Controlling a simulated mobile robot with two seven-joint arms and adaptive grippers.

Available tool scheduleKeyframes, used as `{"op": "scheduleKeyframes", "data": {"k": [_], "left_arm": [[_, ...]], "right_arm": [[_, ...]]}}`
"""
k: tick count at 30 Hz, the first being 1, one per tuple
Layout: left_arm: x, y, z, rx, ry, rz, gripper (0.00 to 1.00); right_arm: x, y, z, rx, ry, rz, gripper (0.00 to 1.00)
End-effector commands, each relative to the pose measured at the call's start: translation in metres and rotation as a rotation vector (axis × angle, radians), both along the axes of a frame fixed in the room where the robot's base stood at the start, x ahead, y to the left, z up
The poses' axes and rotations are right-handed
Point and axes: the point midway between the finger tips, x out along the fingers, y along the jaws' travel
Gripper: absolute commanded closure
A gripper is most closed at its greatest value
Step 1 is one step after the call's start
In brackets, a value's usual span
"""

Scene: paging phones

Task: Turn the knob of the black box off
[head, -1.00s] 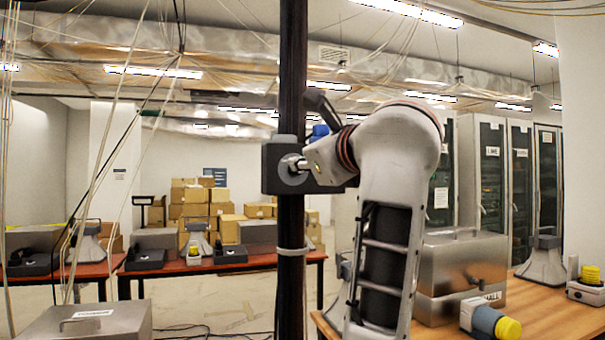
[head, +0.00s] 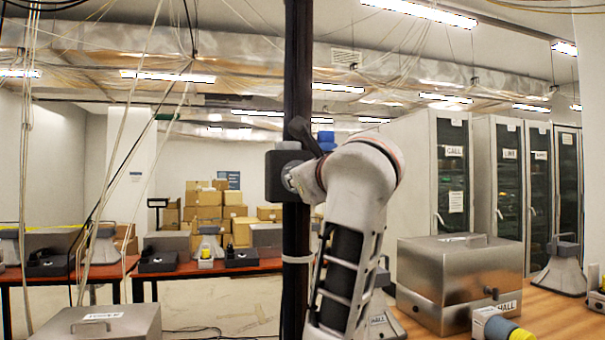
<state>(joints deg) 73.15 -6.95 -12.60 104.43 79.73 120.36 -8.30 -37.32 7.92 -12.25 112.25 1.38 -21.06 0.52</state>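The black box (head: 275,176) is fixed to the dark vertical pole in the middle of the head view. A round grey part, which looks like its knob (head: 289,176), shows on its front. My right arm comes up from below, bends over, and points left at the box. The end of this arm is at or very near the knob; I cannot tell whether it touches. The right gripper's fingers are mostly hidden by the wrist and merge with the box, so their opening is unclear. The knob's setting cannot be read. My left gripper is not in view.
The dark pole (head: 298,90) runs from top to bottom. A metal case (head: 450,280) stands on the wooden table (head: 560,315) at right. Another metal case (head: 100,322) is at lower left. Red tables (head: 262,266) and cardboard boxes (head: 205,207) stand behind.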

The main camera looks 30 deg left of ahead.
Motion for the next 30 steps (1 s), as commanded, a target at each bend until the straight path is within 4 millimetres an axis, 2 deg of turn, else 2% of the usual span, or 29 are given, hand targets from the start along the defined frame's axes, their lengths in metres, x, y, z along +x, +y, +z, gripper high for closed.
{"op": "scheduleKeyframes", "data": {"k": [8,11,12,20,30], "left_arm": [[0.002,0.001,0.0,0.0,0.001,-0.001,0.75],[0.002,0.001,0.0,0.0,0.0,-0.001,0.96],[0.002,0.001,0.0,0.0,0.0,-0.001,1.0],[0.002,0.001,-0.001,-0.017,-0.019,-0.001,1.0],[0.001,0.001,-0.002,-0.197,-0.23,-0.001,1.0]], "right_arm": [[0.002,0.0,0.001,0.0,-0.003,0.0,0.6],[0.002,-0.001,0.001,-0.001,-0.004,-0.001,0.6],[0.002,-0.001,0.002,-0.001,-0.004,-0.001,0.6],[0.003,-0.001,0.002,0.0,-0.008,-0.001,0.6],[0.003,-0.001,-0.012,0.0,-0.007,-0.001,0.6]]}}
